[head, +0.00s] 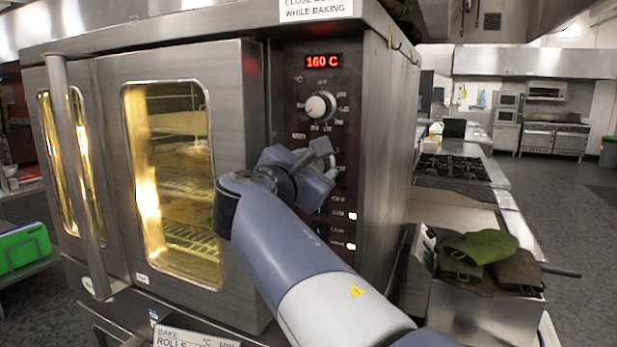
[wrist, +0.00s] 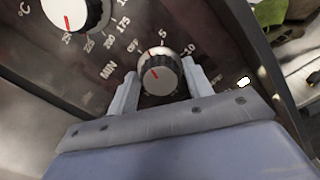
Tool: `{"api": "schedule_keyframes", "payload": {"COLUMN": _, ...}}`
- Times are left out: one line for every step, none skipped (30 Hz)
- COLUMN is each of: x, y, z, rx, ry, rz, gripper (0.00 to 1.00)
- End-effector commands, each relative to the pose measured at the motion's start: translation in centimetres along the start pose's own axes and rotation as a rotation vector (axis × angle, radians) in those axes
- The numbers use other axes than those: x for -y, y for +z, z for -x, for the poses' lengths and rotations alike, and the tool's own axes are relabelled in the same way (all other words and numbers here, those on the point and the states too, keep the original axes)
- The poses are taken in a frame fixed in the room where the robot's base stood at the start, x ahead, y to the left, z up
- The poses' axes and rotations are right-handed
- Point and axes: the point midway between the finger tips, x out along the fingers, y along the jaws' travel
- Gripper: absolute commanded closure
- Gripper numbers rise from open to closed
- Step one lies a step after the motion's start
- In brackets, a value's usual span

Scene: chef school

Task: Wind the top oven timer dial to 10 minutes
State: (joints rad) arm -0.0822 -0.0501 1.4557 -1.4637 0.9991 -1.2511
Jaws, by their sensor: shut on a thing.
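The timer dial (wrist: 160,70) is a round silver knob with a red pointer line, set in a dark panel marked OFF, 5 and 10, with MIN beside it. Its red line slants up and left, toward the OFF mark. My gripper (wrist: 161,84) has one finger on each side of the knob and is shut on it. In the head view my gripper (head: 322,160) is at the oven's control panel (head: 357,85), and it hides most of the timer dial.
The temperature dial (head: 320,106) sits above the timer dial, under a red display (head: 323,62) reading 160 C. The glass-windowed oven door (head: 238,120) is shut at left. Green and brown cloths (head: 484,246) lie on a metal container at right.

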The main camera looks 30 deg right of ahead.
Motion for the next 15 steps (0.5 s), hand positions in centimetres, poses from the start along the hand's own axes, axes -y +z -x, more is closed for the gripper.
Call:
{"api": "schedule_keyframes", "payload": {"x": 0.24, "y": -0.41, "z": -0.01, "rx": 0.001, "ry": 0.000, "rz": -0.047, "gripper": 0.75}}
{"api": "schedule_keyframes", "payload": {"x": 0.25, "y": -0.42, "z": -0.01, "rx": 0.001, "ry": 0.000, "rz": -0.076, "gripper": 0.75}}
{"api": "schedule_keyframes", "payload": {"x": 0.25, "y": -0.41, "z": -0.01, "rx": 0.001, "ry": 0.000, "rz": -0.114, "gripper": 0.75}}
{"api": "schedule_keyframes", "payload": {"x": 0.25, "y": -0.40, "z": -0.01, "rx": 0.001, "ry": 0.000, "rz": -0.143, "gripper": 0.75}}
{"api": "schedule_keyframes", "payload": {"x": 0.26, "y": -0.42, "z": -0.01, "rx": 0.001, "ry": 0.000, "rz": -0.171, "gripper": 0.75}}
{"api": "schedule_keyframes", "payload": {"x": 0.27, "y": -0.43, "z": -0.01, "rx": 0.000, "ry": 0.000, "rz": -0.210, "gripper": 0.75}}
{"api": "schedule_keyframes", "payload": {"x": 0.27, "y": -0.42, "z": -0.01, "rx": 0.001, "ry": 0.000, "rz": -0.239, "gripper": 0.75}}
{"api": "schedule_keyframes", "payload": {"x": 0.27, "y": -0.42, "z": -0.01, "rx": 0.001, "ry": 0.000, "rz": -0.266, "gripper": 0.75}}
{"api": "schedule_keyframes", "payload": {"x": 0.28, "y": -0.43, "z": -0.02, "rx": 0.001, "ry": -0.001, "rz": -0.304, "gripper": 0.75}}
{"api": "schedule_keyframes", "payload": {"x": 0.28, "y": -0.42, "z": -0.02, "rx": 0.001, "ry": -0.001, "rz": -0.333, "gripper": 0.75}}
{"api": "schedule_keyframes", "payload": {"x": 0.29, "y": -0.43, "z": -0.02, "rx": 0.001, "ry": -0.001, "rz": -0.362, "gripper": 0.75}}
{"api": "schedule_keyframes", "payload": {"x": 0.30, "y": -0.46, "z": -0.02, "rx": 0.000, "ry": -0.001, "rz": -0.400, "gripper": 0.75}}
{"api": "schedule_keyframes", "payload": {"x": 0.30, "y": -0.45, "z": -0.02, "rx": 0.000, "ry": -0.001, "rz": -0.429, "gripper": 0.75}}
{"api": "schedule_keyframes", "payload": {"x": 0.29, "y": -0.44, "z": -0.02, "rx": 0.001, "ry": -0.001, "rz": -0.456, "gripper": 0.75}}
{"api": "schedule_keyframes", "payload": {"x": 0.30, "y": -0.46, "z": -0.03, "rx": 0.001, "ry": -0.001, "rz": -0.494, "gripper": 0.75}}
